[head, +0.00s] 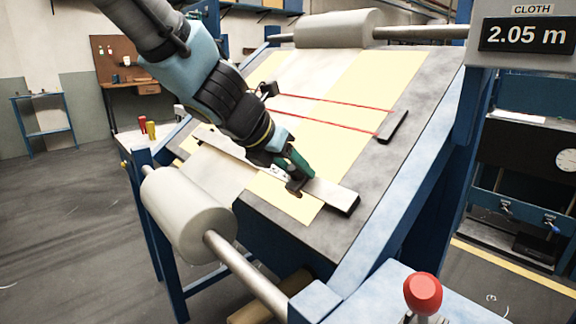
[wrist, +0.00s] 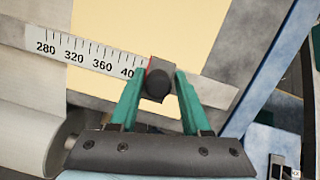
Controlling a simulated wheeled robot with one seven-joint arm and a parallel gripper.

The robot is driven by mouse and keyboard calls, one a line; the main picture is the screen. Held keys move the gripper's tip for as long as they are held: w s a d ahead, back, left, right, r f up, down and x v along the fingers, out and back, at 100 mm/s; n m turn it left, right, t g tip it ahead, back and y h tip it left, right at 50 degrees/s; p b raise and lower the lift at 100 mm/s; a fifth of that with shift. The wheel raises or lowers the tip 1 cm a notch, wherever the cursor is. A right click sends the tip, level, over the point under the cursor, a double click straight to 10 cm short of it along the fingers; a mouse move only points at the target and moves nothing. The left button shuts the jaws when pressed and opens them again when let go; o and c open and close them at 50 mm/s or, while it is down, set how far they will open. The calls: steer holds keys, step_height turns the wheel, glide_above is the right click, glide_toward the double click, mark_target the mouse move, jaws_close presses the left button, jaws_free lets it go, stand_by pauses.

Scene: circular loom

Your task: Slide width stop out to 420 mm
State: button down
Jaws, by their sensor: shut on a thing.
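The width stop is a small dark slider with a round black knob (wrist: 158,86), riding on a flat metal rail (head: 334,196) across the sloping table. My gripper (wrist: 160,74) is shut on the knob, with a green finger on each side. In the head view my gripper (head: 294,180) is low on the table, over the rail, and mostly hides the stop. A white scale (wrist: 85,53) on the rail reads 280, 320, 360 and a partly hidden 40-something. The stop's red edge (wrist: 150,63) is just right of that last label; the exact reading is hidden.
Cream cloth (head: 375,80) lies on the grey sloping table (head: 425,70). Two red lines (head: 335,100) cross it above the rail. A large roller (head: 188,215) stands at the front left, a red knob (head: 423,293) at the front right. A display (head: 525,35) reads 2.05 m.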

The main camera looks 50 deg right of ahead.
steer(key=shift+s, duration=0.15)
steer(key=c, duration=0.5)
jaws_free()
steer(key=shift+a+r, duration=0.25)
steer(key=shift+r, duration=0.1)
steer(key=shift+p+v, duration=1.8)
steer(key=shift+v, duration=3.2)
